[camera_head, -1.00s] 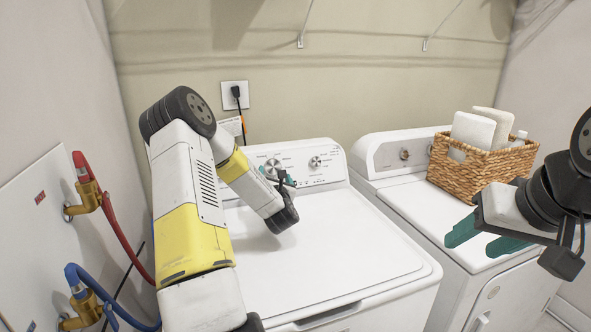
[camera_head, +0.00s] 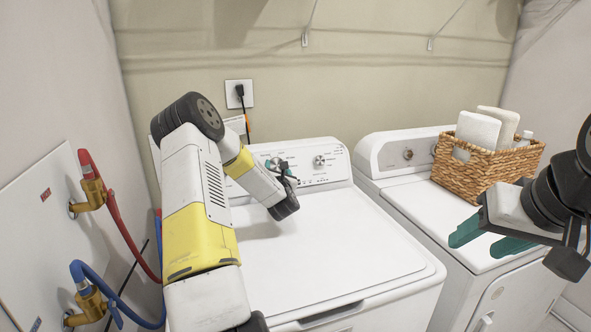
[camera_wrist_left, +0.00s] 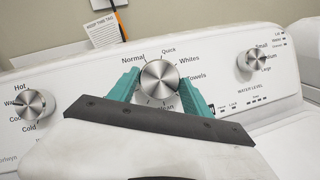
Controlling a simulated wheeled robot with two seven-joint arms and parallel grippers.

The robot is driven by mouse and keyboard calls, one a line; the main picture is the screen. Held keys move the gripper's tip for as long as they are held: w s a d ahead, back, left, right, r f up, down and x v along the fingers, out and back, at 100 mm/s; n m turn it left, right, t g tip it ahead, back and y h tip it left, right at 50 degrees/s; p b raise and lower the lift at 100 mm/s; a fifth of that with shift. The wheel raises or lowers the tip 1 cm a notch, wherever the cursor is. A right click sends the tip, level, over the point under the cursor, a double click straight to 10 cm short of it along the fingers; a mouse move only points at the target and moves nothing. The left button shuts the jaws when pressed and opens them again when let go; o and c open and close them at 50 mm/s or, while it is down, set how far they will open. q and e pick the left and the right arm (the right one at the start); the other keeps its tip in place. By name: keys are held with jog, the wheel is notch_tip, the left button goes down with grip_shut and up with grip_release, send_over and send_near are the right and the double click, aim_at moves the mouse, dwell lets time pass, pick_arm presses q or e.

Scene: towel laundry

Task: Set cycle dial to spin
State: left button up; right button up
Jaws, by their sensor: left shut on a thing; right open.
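The cycle dial (camera_wrist_left: 159,79) is a round silver knob in the middle of the washer's control panel, with labels such as Normal, Quick, Whites and Towels around it. My left gripper (camera_wrist_left: 160,88) has its teal fingers on either side of the dial and is shut on it in the left wrist view. The lower labels are partly hidden by the gripper. In the head view the left gripper (camera_head: 277,166) is at the panel and partly covers the dial. My right gripper (camera_head: 486,235) is open and empty above the dryer.
The washer (camera_head: 340,245) has a closed white lid. A temperature knob (camera_wrist_left: 33,105) and a water level knob (camera_wrist_left: 252,64) flank the dial. A wicker basket (camera_head: 470,172) with towels stands on the dryer (camera_head: 408,198). Red and blue hoses (camera_head: 122,232) hang at the left wall.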

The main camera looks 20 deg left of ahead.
pick_arm(q)
jog(key=shift+m+h, duration=0.3)
jog(key=shift+m, duration=0.1)
jog(key=m+h, duration=0.1)
jog(key=m, duration=0.1)
jog(key=m+h, duration=0.1)
jog(key=m, duration=0.1)
jog(key=shift+s+a+r+m, duration=0.1)
jog(key=shift+a+m, duration=0.1)
jog(key=shift+m, duration=0.1)
jog(key=m+h, duration=0.2)
jog(key=m, duration=0.2)
jog(key=shift+a+r+g, duration=0.1)
jog(key=shift+r+g, duration=0.05)
jog(key=shift+g, duration=0.25)
jog(key=m+g, duration=0.1)
jog(key=m, duration=0.1)
jog(key=m+h, duration=0.1)
jog(key=m, duration=0.1)
jog(key=shift+r+m+g+h, duration=0.15)
jog(key=shift+m+g+h, duration=0.15)
jog(key=shift+m+g, duration=0.1)
jog(key=shift+r+m+g+h, duration=0.1)
jog(key=shift+m+g+h, duration=0.2)
jog(key=shift+m+g, duration=0.8)
jog(key=shift+m+t, duration=0.3)
jog(key=shift+m, duration=0.3)
jog(key=o, duration=1.4)
jog(key=shift+c, duration=0.2)
